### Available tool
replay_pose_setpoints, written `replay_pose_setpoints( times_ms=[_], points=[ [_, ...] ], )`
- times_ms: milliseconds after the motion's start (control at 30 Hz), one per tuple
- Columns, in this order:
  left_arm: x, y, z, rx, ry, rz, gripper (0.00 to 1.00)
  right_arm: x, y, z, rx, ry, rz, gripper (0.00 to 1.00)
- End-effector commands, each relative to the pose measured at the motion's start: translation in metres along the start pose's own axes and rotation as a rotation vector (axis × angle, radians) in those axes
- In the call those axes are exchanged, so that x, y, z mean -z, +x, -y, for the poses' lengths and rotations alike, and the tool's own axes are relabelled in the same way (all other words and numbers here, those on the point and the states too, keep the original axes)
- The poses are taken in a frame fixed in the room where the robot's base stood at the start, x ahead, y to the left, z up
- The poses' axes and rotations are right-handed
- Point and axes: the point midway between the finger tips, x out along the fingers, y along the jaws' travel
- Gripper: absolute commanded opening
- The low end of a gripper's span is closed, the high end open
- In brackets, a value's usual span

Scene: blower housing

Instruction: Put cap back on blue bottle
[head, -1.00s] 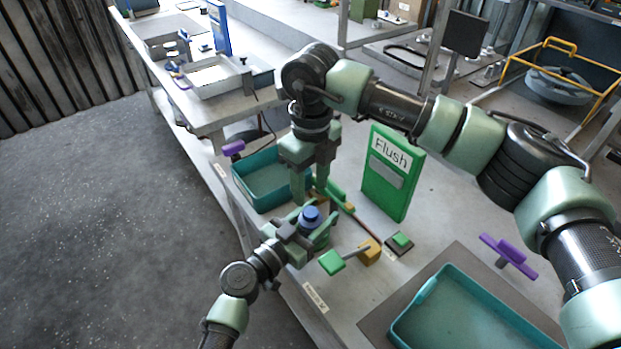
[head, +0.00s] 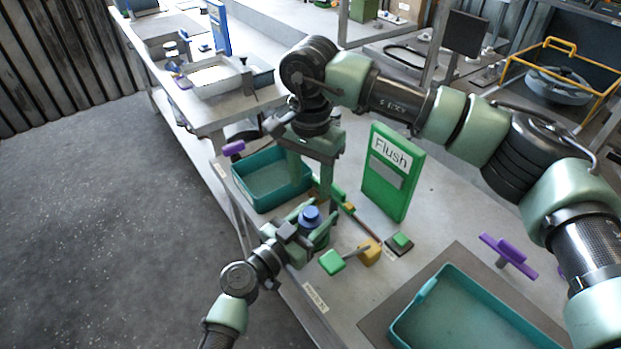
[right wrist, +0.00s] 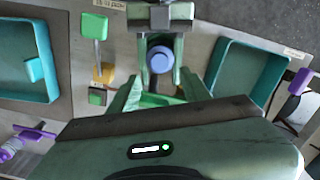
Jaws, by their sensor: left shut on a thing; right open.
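The blue bottle (head: 309,224) stands upright between the fingers of my left gripper (head: 306,232), which is shut on it near the table's front edge. A round blue cap (head: 310,213) shows on top of the bottle; I cannot tell how tightly it sits. The cap is also seen from above in the right wrist view (right wrist: 160,58). My right gripper (head: 313,192) hangs above and just behind the bottle, pointing down. Its fingers are spread wide and empty, and the right wrist view shows the cap beyond the gap between them (right wrist: 160,92). Most of the bottle's body is hidden.
A teal tray (head: 240,182) is at the left and a larger teal tray (head: 398,330) at the front right. A green "Flush" panel (head: 390,180) stands behind. A green-ended lever (head: 332,262), a green button (head: 401,241) and a purple handle (head: 508,253) are on the table.

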Motion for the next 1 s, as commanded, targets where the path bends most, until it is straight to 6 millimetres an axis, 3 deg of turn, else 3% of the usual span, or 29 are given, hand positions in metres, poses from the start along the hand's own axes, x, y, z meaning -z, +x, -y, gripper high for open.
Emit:
replay_pose_setpoints(
  times_ms=[433, 800, 1000],
  points=[
    [0.000, 0.000, 0.000, 0.000, 0.000, 0.000, 0.00, 0.000, 0.006, 0.000, -0.001, -0.006, 0.001, 0.48],
    [0.000, 0.000, 0.000, 0.000, 0.000, 0.000, 0.00, 0.000, 0.060, -0.001, -0.002, -0.006, 0.002, 0.48],
    [0.000, 0.000, 0.000, 0.000, 0.000, 0.000, 0.00, 0.000, 0.077, 0.000, -0.001, -0.005, 0.001, 0.48]
  ],
)
